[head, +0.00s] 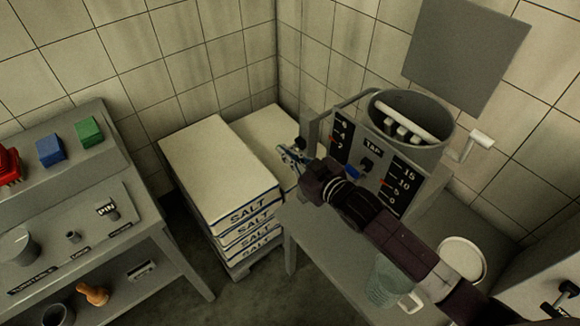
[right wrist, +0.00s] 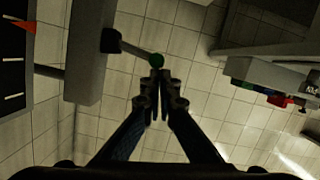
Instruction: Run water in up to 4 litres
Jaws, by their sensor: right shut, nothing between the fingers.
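The grey machine with an open round tank (head: 440,140) stands on the bench in the head view. Its left black gauge (head: 342,133) reads 6, 4, 2 and its right gauge (head: 398,188) reads 15 down to 0. Small red marks show on both; exact levels are hard to read. A TAP label (head: 373,147) sits between them. My right gripper (head: 288,155) is at the machine's left side. In the right wrist view its fingers (right wrist: 158,78) are shut and empty, close to the green tip of a lever (right wrist: 156,60); contact is unclear. My left gripper is out of view.
Stacked SALT sacks (head: 215,170) stand left of the machine. A glass jug (head: 388,280) and a round white dish (head: 462,258) are on the bench at the right. A grey console (head: 70,190) with coloured blocks stands at the far left.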

